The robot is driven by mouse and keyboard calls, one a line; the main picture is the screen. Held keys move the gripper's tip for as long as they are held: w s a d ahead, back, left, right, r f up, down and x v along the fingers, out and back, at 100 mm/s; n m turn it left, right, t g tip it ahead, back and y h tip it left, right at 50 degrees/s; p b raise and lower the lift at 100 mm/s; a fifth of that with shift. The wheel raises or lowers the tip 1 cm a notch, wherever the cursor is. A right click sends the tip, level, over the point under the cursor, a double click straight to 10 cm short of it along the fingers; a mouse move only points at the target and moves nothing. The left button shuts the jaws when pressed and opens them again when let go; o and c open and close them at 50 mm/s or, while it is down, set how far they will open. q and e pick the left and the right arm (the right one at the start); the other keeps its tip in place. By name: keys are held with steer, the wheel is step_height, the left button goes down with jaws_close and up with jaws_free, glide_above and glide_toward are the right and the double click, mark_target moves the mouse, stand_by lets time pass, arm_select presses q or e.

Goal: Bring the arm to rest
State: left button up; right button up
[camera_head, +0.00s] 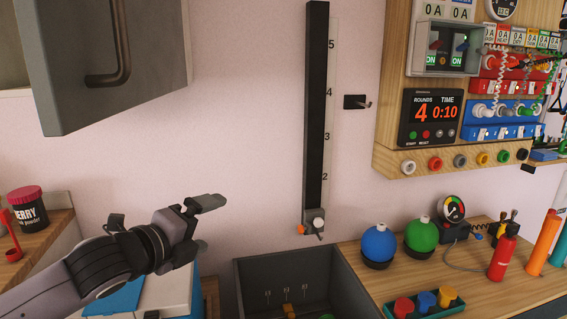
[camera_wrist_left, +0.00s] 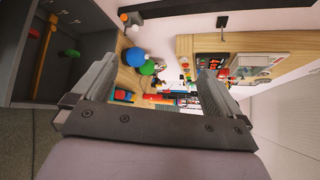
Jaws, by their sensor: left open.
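My left arm (camera_head: 110,262) comes in from the lower left in the head view. My left gripper (camera_head: 212,224) is held in the air in front of the pink wall, left of the black vertical rail. Its two fingers are apart and nothing is between them. In the left wrist view the gripper (camera_wrist_left: 155,90) also shows its fingers wide apart and empty, with the bench and panel far beyond them. My right gripper is in neither view.
A grey cabinet door (camera_head: 110,60) hangs at upper left. A grey bin (camera_head: 250,268) stands below the black rail (camera_head: 316,110). Right of it a wooden bench (camera_head: 400,284) holds a blue ball (camera_head: 379,243), a green ball (camera_head: 421,234) and a red cylinder (camera_head: 502,255). A wooden control panel (camera_head: 390,120) is above.

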arm_select(q)
steer(key=s+d+f+n, duration=0.1)
steer(key=s+f+n, duration=0.25)
steer(key=f, duration=0.25)
steer(key=s+f+n+g+p, duration=0.1)
steer(key=s+f+n, duration=0.2)
steer(key=f+n, duration=0.3)
steer(key=s+d+f+n, duration=0.1)
steer(key=s+f+n, duration=0.25)
steer(key=f, duration=0.35)
steer(key=s+a+f+n+g+y, duration=0.1)
steer(key=s+a+f+n+y, duration=0.1)
steer(key=s+a+f+n, duration=0.2)
steer(key=s+a+f+n+g+y+p, duration=0.1)
steer(key=s+a+f+n+y, duration=0.1)
steer(key=s+a+f+n, duration=0.2)
steer(key=s+f+n, duration=0.3)
steer(key=s+f, duration=0.4)
steer(key=s, duration=0.2)
steer(key=shift+n, duration=0.4)
